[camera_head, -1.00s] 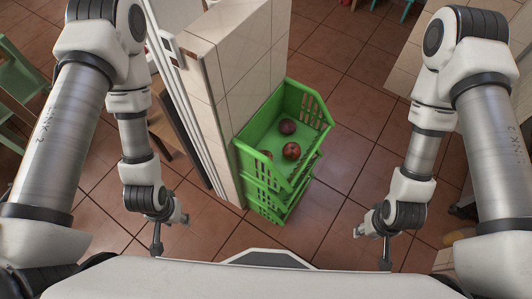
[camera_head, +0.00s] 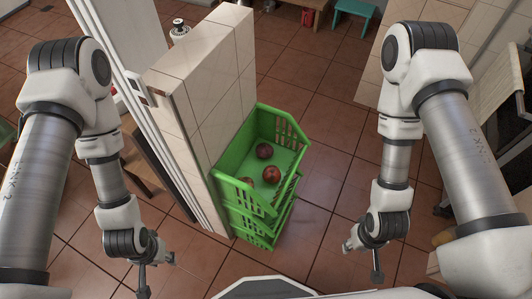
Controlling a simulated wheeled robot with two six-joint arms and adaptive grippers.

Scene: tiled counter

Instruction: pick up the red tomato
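A red, round fruit that looks like the tomato (camera_head: 271,174) lies in a green crate (camera_head: 229,163). A darker, purplish-red round item (camera_head: 264,151) lies just behind it. A third reddish item (camera_head: 247,182) is partly hidden by the crate's front wall. My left gripper (camera_head: 157,273) is at the lower left, left of the crate and apart from it. Its fingers look spread and empty. My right gripper (camera_head: 362,261) is at the lower right, right of the crate, also spread and empty. Neither gripper touches anything.
A tiled partition wall (camera_head: 205,95) stands directly left of the crate. A small jar-like object (camera_head: 180,30) is behind it. A teal stool (camera_head: 355,12) stands far back. The brown tiled floor (camera_head: 325,125) right of the crate is clear.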

